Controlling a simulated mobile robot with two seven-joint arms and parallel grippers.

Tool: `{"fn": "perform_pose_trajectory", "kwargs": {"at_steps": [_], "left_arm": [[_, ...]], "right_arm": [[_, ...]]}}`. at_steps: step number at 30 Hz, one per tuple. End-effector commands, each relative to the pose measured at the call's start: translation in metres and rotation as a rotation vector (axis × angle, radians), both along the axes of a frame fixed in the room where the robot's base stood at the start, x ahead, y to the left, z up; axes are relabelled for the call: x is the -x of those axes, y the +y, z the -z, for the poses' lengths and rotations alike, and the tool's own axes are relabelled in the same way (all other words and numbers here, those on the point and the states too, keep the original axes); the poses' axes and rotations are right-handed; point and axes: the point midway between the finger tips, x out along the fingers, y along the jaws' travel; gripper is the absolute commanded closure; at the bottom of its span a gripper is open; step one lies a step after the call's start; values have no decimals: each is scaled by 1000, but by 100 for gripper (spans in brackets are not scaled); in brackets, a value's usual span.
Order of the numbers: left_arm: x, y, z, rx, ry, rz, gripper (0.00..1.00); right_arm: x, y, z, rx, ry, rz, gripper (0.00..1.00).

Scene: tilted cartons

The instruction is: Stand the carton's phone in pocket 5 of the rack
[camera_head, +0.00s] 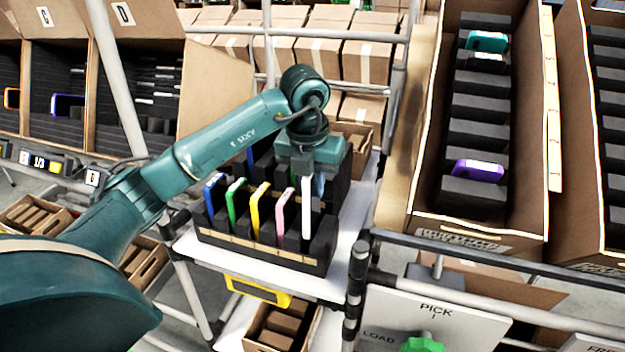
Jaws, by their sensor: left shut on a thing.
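The dark rack (262,254) stands on a white shelf, with blue (212,195), green (235,200), yellow (258,206) and pink (284,213) phones upright in its front row. My left gripper (308,178) points down over the right end of this row. It is shut on a white phone (306,213), which is upright at the fifth place from the left. The phone's lower end is among the rack's dividers; I cannot tell whether it touches the bottom. The tilted carton (425,185) at the right holds teal (486,41) and purple (478,170) phones in dark slots. My right gripper is not in view.
Grey rails (500,260) run between the rack and the cartons. A pick/load panel (430,318) with a green knob (422,345) is at the front. More cartons (60,90) stand at the left. My left arm covers part of the rack's back row.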

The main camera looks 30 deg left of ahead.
Motion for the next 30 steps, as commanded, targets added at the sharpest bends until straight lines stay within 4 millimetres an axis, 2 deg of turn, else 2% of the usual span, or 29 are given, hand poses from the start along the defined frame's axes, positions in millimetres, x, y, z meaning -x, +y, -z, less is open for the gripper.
{"fn": "perform_pose_trajectory", "kwargs": {"at_steps": [14,21,30], "left_arm": [[0,0,37,0,-1,0,100],[0,0,53,0,0,0,100],[0,0,68,0,-1,0,100]], "right_arm": [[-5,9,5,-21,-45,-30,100],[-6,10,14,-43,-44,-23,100],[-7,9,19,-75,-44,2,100]]}}
